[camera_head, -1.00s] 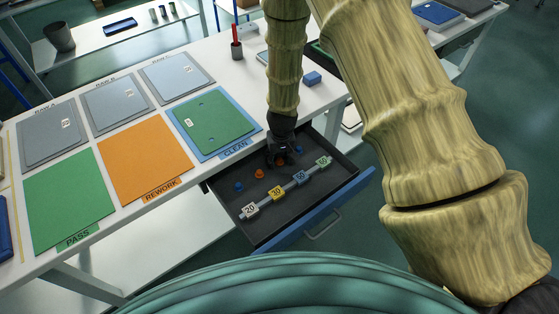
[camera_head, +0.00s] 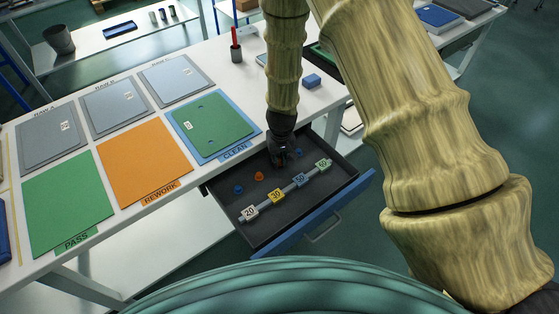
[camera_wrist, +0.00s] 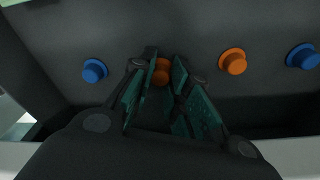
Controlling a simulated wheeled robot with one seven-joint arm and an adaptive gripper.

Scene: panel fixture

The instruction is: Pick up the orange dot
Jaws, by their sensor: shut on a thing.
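My gripper (camera_head: 279,163) reaches down into the open drawer (camera_head: 262,235). In the wrist view, my gripper (camera_wrist: 165,68) is shut on an orange dot (camera_wrist: 161,75), a small round knob between the two fingers. The fingers hide part of it. A second orange dot (camera_wrist: 232,62) stands apart, to the right of the fingers in the wrist view; in the head view this orange dot (camera_head: 259,176) is left of my gripper. I cannot tell whether the held dot is clear of the drawer floor.
Blue dots stand on both sides in the wrist view, one at left (camera_wrist: 95,70) and one at right (camera_wrist: 302,56). A bar with numbered tags (camera_head: 277,195) crosses the drawer in front. The drawer walls are close around my gripper. Coloured panels cover the table at left.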

